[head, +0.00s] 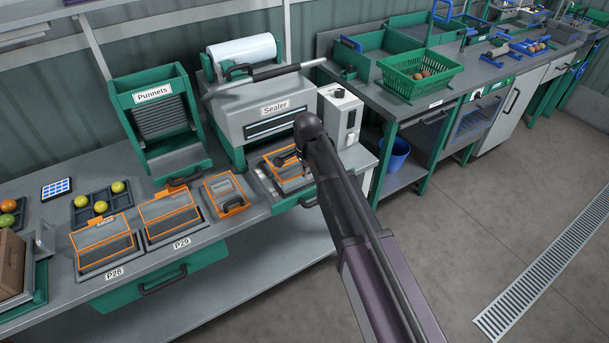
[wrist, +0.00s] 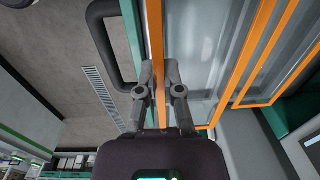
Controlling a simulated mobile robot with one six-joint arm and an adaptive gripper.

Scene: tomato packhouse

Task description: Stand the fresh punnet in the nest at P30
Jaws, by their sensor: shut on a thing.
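My gripper (head: 287,158) is at the front of the sealer, mostly hidden by my arm in the head view. In the wrist view my gripper (wrist: 158,75) is shut on the orange edge of a clear punnet (wrist: 205,50). This held punnet also shows in the head view (head: 291,183), over the sealer's drawer. I cannot tell whether it rests there or hangs just above. Nests P28 (head: 92,274) and P29 (head: 158,243) each hold an orange-edged punnet with its lid raised. No P30 label is readable.
Another orange-edged item (head: 224,187) lies between P29 and the sealer (head: 250,105). The punnet dispenser (head: 150,92) stands behind. Tomatoes sit in a dark tray (head: 91,191) at left. A green basket (head: 420,72) is on the right-hand bench. The floor at right is clear.

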